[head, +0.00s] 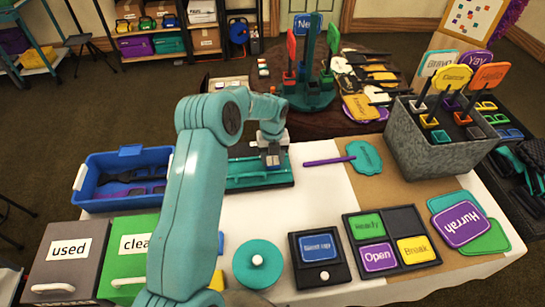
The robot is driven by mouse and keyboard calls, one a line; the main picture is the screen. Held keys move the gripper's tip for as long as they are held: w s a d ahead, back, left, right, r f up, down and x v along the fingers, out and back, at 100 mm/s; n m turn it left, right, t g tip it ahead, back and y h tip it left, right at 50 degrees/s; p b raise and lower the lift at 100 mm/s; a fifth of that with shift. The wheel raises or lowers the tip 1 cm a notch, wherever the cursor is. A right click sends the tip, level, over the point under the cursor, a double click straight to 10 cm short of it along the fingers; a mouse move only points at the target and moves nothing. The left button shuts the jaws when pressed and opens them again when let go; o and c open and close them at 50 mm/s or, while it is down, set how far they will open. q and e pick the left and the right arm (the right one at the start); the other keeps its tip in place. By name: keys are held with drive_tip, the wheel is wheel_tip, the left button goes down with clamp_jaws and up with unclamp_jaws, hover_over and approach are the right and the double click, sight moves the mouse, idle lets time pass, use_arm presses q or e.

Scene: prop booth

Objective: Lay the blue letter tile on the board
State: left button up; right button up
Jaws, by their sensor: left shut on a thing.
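My left arm rises from the bottom, and its gripper (272,160) points down over a teal base with a dark top (258,180) near the table's back edge. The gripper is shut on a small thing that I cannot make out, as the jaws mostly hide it. A blue tile with white lettering (318,245) lies on a black stand. A black board (392,264) to its right holds green, purple and yellow word tiles; its top right cell is dark and empty. A partly hidden blue piece (221,242) shows beside my arm. My right gripper is not in view.
A blue bin (126,160) stands at the left, behind two lidded boxes (66,252). A round teal lid (258,264) sits on the white table. A grey holder with signs (420,140) stands at the right. A purple-handled paddle (362,158) lies behind the board.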

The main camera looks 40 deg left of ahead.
use_arm(q)
drive_tip(key=shift+w+f, duration=0.1)
drive_tip(key=shift+f, duration=0.3)
drive_tip(key=o, duration=0.6)
drive_tip(key=shift+f, duration=0.1)
drive_tip(key=o, duration=0.4)
